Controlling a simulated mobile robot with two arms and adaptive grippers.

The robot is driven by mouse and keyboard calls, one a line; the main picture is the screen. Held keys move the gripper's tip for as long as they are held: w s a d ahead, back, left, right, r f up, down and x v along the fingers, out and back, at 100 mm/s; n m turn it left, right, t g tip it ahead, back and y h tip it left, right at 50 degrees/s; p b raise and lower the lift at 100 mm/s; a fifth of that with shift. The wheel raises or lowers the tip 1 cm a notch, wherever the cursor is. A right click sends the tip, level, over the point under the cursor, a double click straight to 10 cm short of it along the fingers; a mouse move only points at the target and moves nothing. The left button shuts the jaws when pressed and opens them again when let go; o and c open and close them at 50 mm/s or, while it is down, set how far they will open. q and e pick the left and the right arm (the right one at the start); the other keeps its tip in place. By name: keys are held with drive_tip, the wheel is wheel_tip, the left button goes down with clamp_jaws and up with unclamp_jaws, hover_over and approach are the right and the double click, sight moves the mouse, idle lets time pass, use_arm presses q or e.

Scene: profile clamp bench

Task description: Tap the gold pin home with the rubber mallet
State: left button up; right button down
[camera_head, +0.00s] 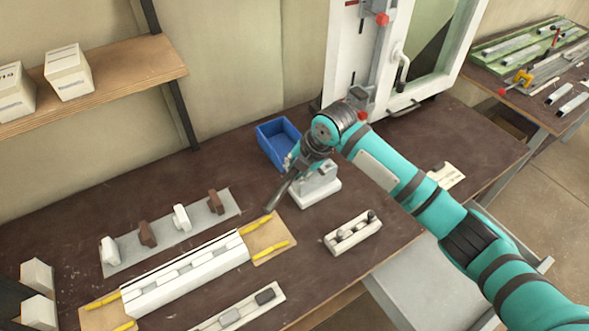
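My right gripper (297,168) hangs over the middle of the bench beside a pale grey block-like stand (318,192). Its dark fingers are hard to make out. A dark, slim shape (277,197) slants from it down and left; I cannot tell whether this is a finger or a mallet handle. No mallet head shows clearly. A long white profile (187,275) lies on the bench at the lower left, with yellow rods (256,224) on tan pads (277,232) at its ends. I cannot pick out the gold pin for sure. My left gripper is out of view.
A blue bin (278,140) stands behind the gripper. A grey strip (212,206) with brown and white blocks lies behind the profile. A small white rack (353,234) and another strip (240,309) lie near the front edge. A white-framed machine (338,60) stands at the back.

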drive_tip(key=shift+r, duration=0.1)
idle(0.5)
drive_tip(key=shift+r+p, duration=0.25)
drive_tip(key=shift+p, duration=0.85)
idle(0.4)
wheel_tip(320, 180, up, 4)
drive_tip(key=p, duration=0.3)
drive_tip(key=shift+p, duration=0.3)
